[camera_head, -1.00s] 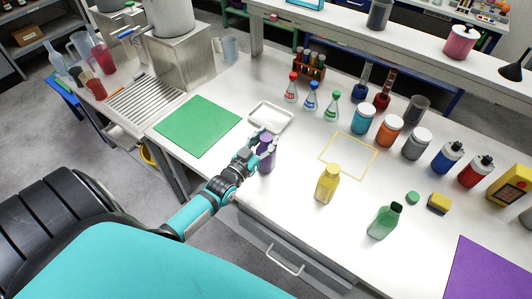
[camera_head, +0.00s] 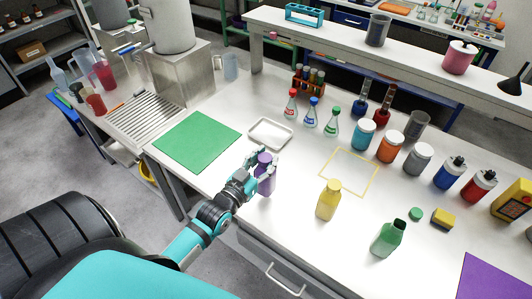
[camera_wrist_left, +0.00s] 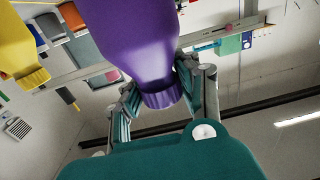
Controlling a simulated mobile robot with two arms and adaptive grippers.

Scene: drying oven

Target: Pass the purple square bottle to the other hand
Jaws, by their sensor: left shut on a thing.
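The purple square bottle (camera_head: 266,178) is held by my left gripper (camera_head: 264,168) near the front edge of the white table. My left gripper is shut on it. In the head view the bottle is upright and partly hidden by the fingers; I cannot tell whether its base touches the table. In the left wrist view the purple bottle (camera_wrist_left: 130,40) fills the upper middle, with its ribbed cap between the fingers of the left gripper (camera_wrist_left: 160,95). My right gripper is not in view.
A yellow bottle (camera_head: 328,203) and a green bottle (camera_head: 387,240) stand to the right. A white tray (camera_head: 290,143) and green mat (camera_head: 197,141) lie behind and left. A yellow square outline (camera_head: 368,190) marks clear table. A purple mat (camera_head: 496,280) lies front right.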

